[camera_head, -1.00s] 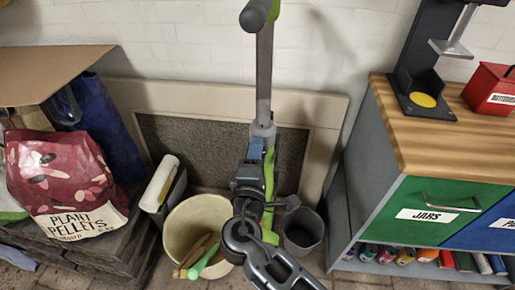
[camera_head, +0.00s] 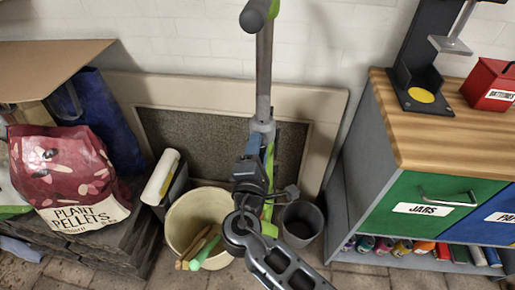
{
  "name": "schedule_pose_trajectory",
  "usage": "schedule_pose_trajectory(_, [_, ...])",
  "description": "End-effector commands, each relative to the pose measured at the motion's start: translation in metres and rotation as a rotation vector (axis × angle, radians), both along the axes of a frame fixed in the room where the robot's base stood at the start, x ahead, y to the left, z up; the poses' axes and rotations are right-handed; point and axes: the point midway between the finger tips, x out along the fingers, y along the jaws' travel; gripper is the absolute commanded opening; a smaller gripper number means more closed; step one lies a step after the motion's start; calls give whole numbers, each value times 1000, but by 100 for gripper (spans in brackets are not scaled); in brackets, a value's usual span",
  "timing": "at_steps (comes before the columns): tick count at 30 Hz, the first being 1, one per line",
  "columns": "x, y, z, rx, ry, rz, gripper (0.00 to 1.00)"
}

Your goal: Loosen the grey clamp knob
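A long grey pole (camera_head: 264,75) stands upright against the wall frame. It has a dark grip with green trim at its top and a lime-green lower part. A grey clamp collar (camera_head: 263,128) surrounds the pole at mid-height; the knob itself is too small to make out clearly. My gripper (camera_head: 253,148) is at the end of my dark arm, which reaches up from the bottom. It is just below and slightly left of the collar, overlapping the pole in this view. My gripper and wrist hide part of the pole. Contact and finger opening cannot be made out.
A cream bucket (camera_head: 177,226) with tools and a dark grey bin (camera_head: 317,222) stand below, either side of my arm. A pellet bag (camera_head: 62,165) is at left. A wood-topped cabinet (camera_head: 415,143) with drawers is at right. A framed panel backs the pole.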

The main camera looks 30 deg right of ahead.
Motion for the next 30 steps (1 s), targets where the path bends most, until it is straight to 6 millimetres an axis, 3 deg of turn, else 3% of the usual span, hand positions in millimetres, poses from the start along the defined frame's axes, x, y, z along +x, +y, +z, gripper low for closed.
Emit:
schedule_pose_trajectory(7, [0, 0, 0, 0, 0, 0, 65])
schedule_pose_trajectory(17, [-5, 4, -1, 1, 0, 1, 65])
schedule_pose_trajectory(30, [-57, 41, 0, 1, 0, 1, 65])
